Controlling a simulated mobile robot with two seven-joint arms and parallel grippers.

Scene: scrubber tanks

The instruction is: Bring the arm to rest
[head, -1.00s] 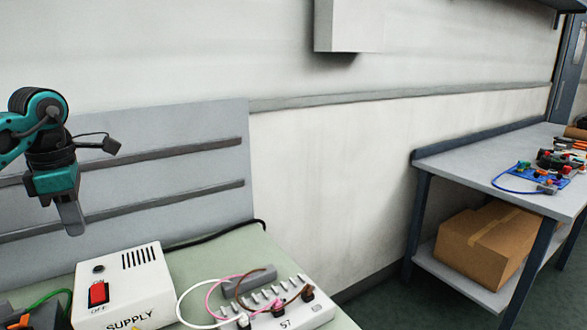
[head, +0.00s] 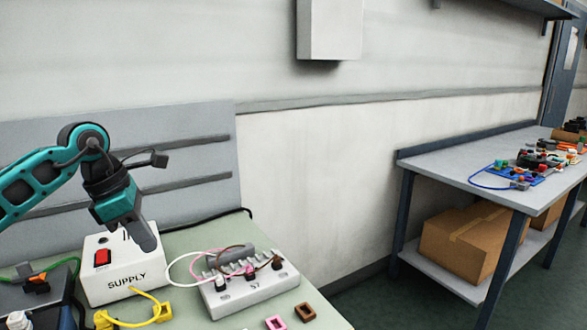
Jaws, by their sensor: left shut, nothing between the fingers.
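My left gripper (head: 147,238) comes in from the left on a teal and black arm. Its fingers are shut with nothing between them and point down and to the right. In the picture it overlaps the right edge of the white supply box (head: 125,275), which has a red switch. It appears to be above the green bench top, and I cannot tell how high. My right gripper is not in view.
A white terminal block (head: 250,290) with pink, brown and white leads sits on the bench (head: 205,240). Yellow (head: 132,318), pink (head: 276,323) and brown (head: 304,312) parts lie in front. A second table (head: 450,170) with a blue board stands right, cardboard boxes (head: 465,240) beneath.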

